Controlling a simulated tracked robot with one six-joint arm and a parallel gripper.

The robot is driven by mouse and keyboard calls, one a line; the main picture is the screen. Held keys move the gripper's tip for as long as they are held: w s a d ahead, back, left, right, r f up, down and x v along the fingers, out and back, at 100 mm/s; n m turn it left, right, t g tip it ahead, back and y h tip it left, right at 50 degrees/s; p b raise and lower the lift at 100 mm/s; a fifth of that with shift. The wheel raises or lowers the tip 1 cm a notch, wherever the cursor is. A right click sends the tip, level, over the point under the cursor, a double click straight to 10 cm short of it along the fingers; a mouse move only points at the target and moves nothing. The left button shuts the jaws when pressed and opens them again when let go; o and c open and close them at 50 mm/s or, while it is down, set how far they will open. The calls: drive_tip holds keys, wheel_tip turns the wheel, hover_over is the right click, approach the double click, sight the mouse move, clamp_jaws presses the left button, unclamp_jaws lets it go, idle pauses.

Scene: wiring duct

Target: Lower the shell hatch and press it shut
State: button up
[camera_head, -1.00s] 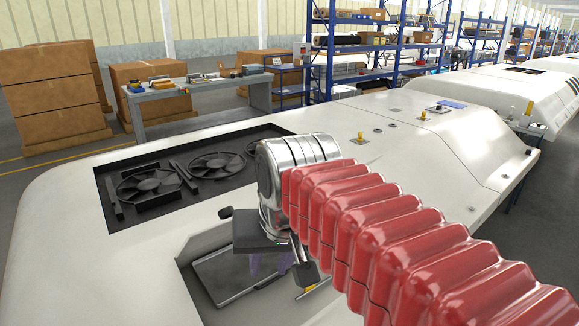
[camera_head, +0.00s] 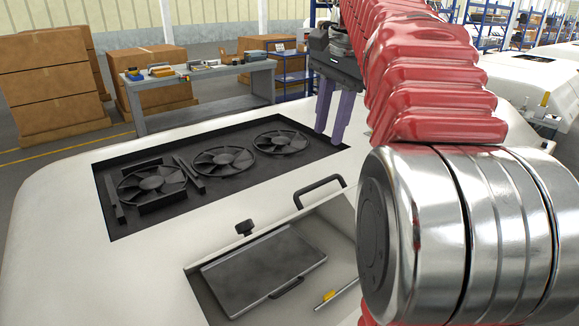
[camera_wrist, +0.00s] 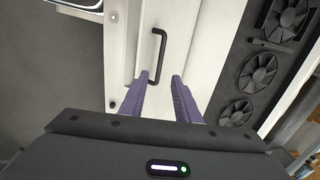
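The shell hatch (camera_head: 332,222) is a white panel tilted up at the right side of an opening in the white shell (camera_head: 60,225). Its black bar handle (camera_head: 318,190) shows at the upper edge, and also in the wrist view (camera_wrist: 157,55). My gripper (camera_head: 329,135) has two purple fingers pointing down, beyond the handle and above the shell by the fan recess. In the wrist view my gripper (camera_wrist: 158,80) has its fingers apart with nothing between them, the handle ahead of them. My arm hides the hatch's right part in the head view.
The opening holds a dark flat panel (camera_head: 265,268) and a yellow-ended rod (camera_head: 330,295). A small black knob (camera_head: 244,227) stands at its rim. A recess with several fans (camera_head: 222,160) lies to the left. A workbench (camera_head: 205,85) and cartons (camera_head: 45,85) stand behind.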

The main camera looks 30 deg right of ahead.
sight(318, 182)
drive_tip(key=shift+w+d+r, duration=0.1)
drive_tip(key=shift+w+d, duration=0.05)
drive_tip(key=shift+d, duration=0.15)
drive_tip(key=f, duration=0.4)
drive_tip(key=w+f, duration=0.1)
drive_tip(key=f, duration=0.4)
drive_tip(key=w+f, duration=0.1)
drive_tip(key=f, duration=0.3)
drive_tip(key=shift+w+a+f, duration=0.2)
drive_tip(key=shift+f, duration=0.1)
drive_tip(key=shift+c, duration=0.2)
clamp_jaws()
idle(0.3)
